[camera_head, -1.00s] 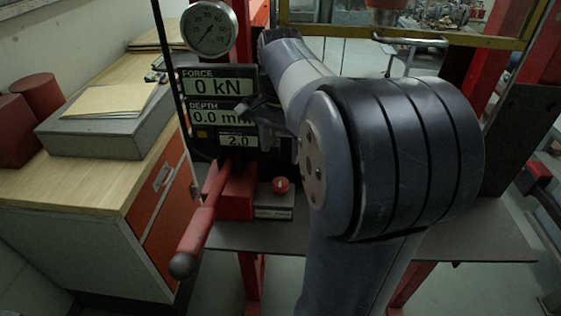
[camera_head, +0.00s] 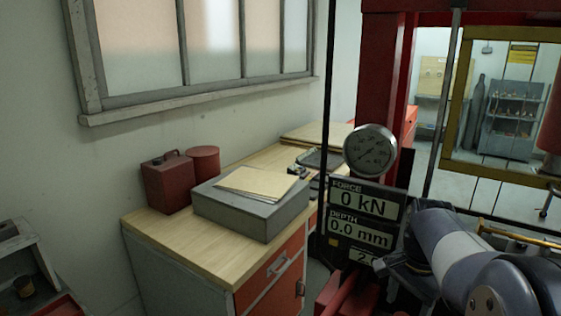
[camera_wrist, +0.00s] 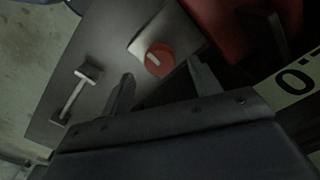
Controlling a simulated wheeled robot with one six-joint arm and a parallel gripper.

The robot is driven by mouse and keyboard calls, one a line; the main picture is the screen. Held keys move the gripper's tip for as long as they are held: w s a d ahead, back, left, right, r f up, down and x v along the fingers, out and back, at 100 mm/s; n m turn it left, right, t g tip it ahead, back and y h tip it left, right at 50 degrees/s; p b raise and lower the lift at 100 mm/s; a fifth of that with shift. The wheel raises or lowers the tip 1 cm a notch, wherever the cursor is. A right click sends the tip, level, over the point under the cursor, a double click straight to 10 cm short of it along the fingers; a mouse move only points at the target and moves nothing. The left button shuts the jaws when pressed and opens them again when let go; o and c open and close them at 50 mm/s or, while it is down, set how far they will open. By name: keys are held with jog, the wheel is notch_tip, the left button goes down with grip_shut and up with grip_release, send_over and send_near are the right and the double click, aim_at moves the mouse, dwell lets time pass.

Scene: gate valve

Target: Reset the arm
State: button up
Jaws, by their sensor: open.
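My arm (camera_head: 450,245) shows at the lower right of the head view, in front of the red press frame (camera_head: 385,80). My gripper (camera_wrist: 160,90) is open in the wrist view, with two dark fingers apart and nothing between them touching. A red round knob (camera_wrist: 159,59) on a light plate lies beyond the fingers. In the head view my gripper is small and dark at the arm's end, close to the display panel (camera_head: 362,222), which reads 0 kN and 0.0 mm. A round dial gauge (camera_head: 370,152) sits above the panel.
A wood-topped cabinet (camera_head: 190,245) stands left of the press, with a grey box (camera_head: 245,215), a folder (camera_head: 257,181) and red cans (camera_head: 168,183) on it.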

aim_at(404, 314)
notch_tip(404, 314, down, 4)
jog(key=shift+r, duration=0.3)
jog(key=shift+r, duration=0.1)
